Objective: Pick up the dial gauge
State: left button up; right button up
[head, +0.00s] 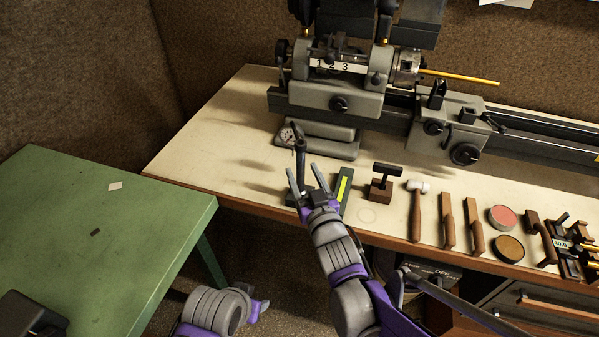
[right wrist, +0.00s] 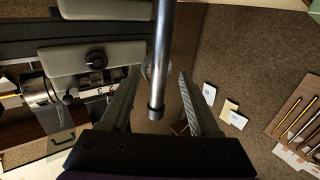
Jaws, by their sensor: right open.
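The dial gauge (head: 287,135) has a small white round face and sits at the front left of the lathe. A dark upright post (head: 299,150) stands beside it. My right gripper (head: 306,177) is open, just in front of the post, with its fingers spread and pointing toward it. In the right wrist view, a shiny metal rod (right wrist: 162,60) shows between the open fingers (right wrist: 158,85), with clear space on both sides. The dial face is not clearly visible there. Part of what looks like my left gripper (head: 259,303) shows low in the head view; its fingers are unclear.
The lathe (head: 340,95) stands behind on the cream bench (head: 215,150). A green-and-yellow bar (head: 343,188), a small black-topped block (head: 381,188), a mallet (head: 416,205) and files (head: 447,220) lie to the right. A green table (head: 90,225) at left is mostly clear.

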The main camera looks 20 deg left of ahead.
jog(key=x, duration=0.6)
jog(key=shift+w+f, duration=0.15)
jog(key=shift+w, duration=0.05)
grip_shut()
dwell(1.2)
